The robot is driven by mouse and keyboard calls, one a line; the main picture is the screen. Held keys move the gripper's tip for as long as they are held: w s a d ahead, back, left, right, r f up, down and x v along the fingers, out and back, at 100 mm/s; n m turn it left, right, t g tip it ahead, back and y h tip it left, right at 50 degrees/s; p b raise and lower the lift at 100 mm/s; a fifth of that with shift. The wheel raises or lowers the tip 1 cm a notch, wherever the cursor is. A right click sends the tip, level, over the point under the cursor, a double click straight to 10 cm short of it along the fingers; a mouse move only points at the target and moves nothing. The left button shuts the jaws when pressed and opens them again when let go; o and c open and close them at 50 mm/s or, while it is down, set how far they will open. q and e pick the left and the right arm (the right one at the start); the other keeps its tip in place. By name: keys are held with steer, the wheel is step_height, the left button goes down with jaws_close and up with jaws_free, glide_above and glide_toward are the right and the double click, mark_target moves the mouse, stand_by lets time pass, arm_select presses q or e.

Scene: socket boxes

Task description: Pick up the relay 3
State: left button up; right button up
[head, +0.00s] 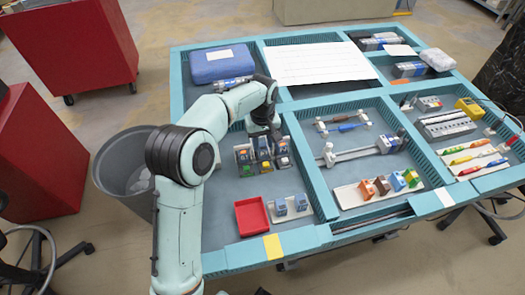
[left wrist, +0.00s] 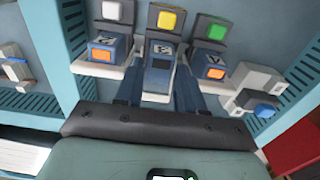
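Three blue relays stand in a row, each with a coloured square behind it. The middle one, which looks like relay 3 (left wrist: 160,60), has a yellow square behind it; its number is hard to read. My left gripper (left wrist: 160,82) reaches down with one finger on each side of it. Any gap between fingers and relay is too small to judge. A relay with an orange face (left wrist: 103,50) stands to the left, and another (left wrist: 213,65) to the right. In the head view my left gripper (head: 263,142) is over the row and partly hides it. My right gripper is out of view.
A red tray (head: 252,216) and a white-and-blue socket pair (head: 291,206) lie nearer the front edge. A blue case (head: 221,63) lies behind. A teal divider (head: 305,165) borders the compartment on the right. A grey bin (head: 125,170) stands left of the table.

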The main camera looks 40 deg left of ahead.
arm_select(q)
steer(key=shift+f, duration=0.65)
jaws_close()
steer(key=shift+r, duration=0.15)
